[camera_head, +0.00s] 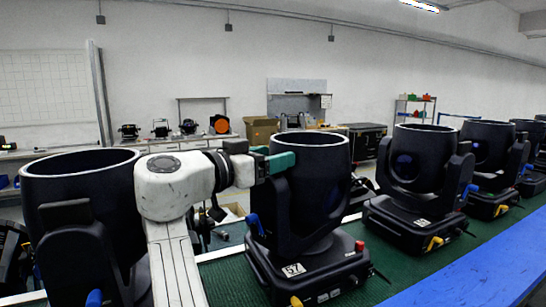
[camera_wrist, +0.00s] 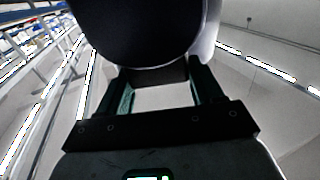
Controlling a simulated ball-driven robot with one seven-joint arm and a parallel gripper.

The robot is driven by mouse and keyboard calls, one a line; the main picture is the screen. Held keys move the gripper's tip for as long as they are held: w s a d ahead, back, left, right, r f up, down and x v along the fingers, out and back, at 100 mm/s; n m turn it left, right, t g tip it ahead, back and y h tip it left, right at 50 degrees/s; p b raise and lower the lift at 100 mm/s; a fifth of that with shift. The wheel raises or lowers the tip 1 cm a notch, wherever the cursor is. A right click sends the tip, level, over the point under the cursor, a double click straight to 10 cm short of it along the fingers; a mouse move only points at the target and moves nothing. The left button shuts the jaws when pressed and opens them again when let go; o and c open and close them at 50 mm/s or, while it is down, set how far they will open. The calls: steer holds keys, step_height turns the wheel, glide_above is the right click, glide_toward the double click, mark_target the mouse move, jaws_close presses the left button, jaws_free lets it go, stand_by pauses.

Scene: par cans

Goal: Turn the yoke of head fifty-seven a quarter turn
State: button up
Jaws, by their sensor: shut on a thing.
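Head fifty-seven (camera_head: 318,160) is a black moving-head lamp with an upright, open-topped drum, in the middle of the head view. Its base carries a white label reading 57 (camera_head: 293,270). Its dark yoke (camera_head: 281,210) stands at the drum's left side. My gripper (camera_head: 282,162) reaches in from the left, its green fingers at the top of that yoke arm. In the wrist view my gripper (camera_wrist: 162,82) is shut on a dark block, the yoke arm's top, with the dark drum (camera_wrist: 140,35) just beyond. The fingers partly hide the yoke's top.
All are on a green surface (camera_head: 225,277) with a blue edge (camera_head: 480,265). Blue (camera_head: 255,223) and yellow (camera_head: 296,301) levers stick out from head fifty-seven.

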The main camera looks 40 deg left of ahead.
steer(key=shift+w+a+f+m+h, duration=0.1)
steer(key=shift+a+f+m+h, duration=0.05)
steer(key=shift+a+m+h, duration=0.4)
steer(key=shift+d, duration=0.1)
stand_by(0.3)
steer(key=o, duration=1.4)
steer(key=shift+o, duration=0.2)
steer(key=shift+d+n+y, duration=0.15)
steer(key=shift+n+y, duration=0.1)
steer(key=shift+n, duration=0.1)
